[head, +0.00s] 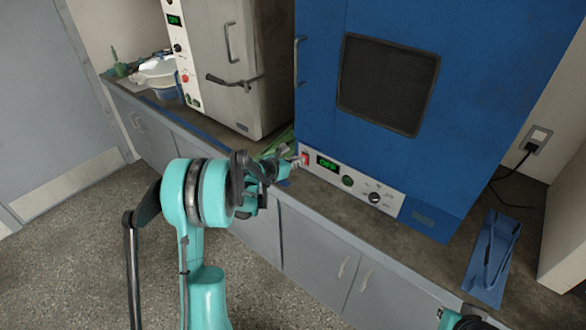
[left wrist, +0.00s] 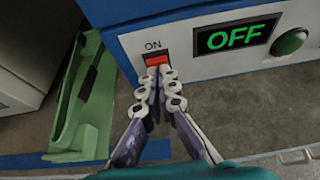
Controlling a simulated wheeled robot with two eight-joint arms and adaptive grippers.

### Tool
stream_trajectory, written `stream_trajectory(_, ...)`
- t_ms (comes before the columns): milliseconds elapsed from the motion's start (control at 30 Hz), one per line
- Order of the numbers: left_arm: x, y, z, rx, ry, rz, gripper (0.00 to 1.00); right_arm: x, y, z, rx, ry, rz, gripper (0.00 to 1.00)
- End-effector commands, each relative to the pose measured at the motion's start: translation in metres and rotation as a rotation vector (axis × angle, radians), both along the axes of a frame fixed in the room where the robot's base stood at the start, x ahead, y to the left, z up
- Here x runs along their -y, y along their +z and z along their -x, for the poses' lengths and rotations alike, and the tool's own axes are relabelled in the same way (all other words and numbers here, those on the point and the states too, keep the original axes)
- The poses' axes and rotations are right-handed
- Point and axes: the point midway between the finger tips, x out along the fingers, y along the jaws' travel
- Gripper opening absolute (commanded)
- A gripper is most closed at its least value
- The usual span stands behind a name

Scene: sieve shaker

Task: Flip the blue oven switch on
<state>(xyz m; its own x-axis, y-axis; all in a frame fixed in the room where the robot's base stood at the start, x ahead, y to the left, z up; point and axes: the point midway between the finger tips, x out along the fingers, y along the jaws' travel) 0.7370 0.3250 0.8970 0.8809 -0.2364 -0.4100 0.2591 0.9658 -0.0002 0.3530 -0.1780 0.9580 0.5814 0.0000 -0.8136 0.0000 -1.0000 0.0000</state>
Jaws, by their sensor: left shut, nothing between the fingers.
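The blue oven (head: 460,90) stands on the counter, with a white control panel along its lower front. Its red switch (head: 305,155) is at the panel's left end; in the left wrist view the red switch (left wrist: 156,60) sits under the label "ON". The green display (left wrist: 236,38) beside it reads "OFF". My left gripper (head: 299,160) is shut and empty, its fingertips (left wrist: 157,75) right at the switch and covering its lower part. I cannot tell whether they touch it. Part of my right arm (head: 465,318) shows at the bottom right; its fingers cannot be made out.
A grey oven (head: 235,60) with its own "OFF" display stands to the left. A green holder (left wrist: 80,105) lies between the ovens. A blue holder (head: 492,258) lies on the counter at right, near a wall outlet (head: 536,138) with a black cord. A bowl (head: 160,70) stands at far left.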

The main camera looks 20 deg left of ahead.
Motion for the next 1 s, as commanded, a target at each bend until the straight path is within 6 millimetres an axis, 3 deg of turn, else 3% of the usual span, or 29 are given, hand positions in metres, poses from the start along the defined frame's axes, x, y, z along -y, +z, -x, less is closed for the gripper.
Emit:
stream_trajectory(367, 0.001, 0.002, -0.002, -0.008, -0.001, -0.003, 0.0, 0.0, 0.002, 0.0, 0.0, 0.0, 0.0, 0.0)
stream_trajectory(567, 0.005, 0.011, -0.009, -0.131, -0.009, -0.034, 0.0, 0.0, 0.026, 0.0, 0.0, 0.0, 0.0, 0.0)
stream_trajectory(733, 0.003, 0.004, -0.008, -0.129, -0.007, -0.033, 0.0, 0.0, 0.02, 0.0, 0.0, 0.0, 0.0, 0.0)
stream_trajectory(1000, 0.003, 0.011, -0.008, -0.128, -0.007, -0.032, 0.0, 0.0, 0.024, 0.0, 0.0, 0.0, 0.0, 0.0)
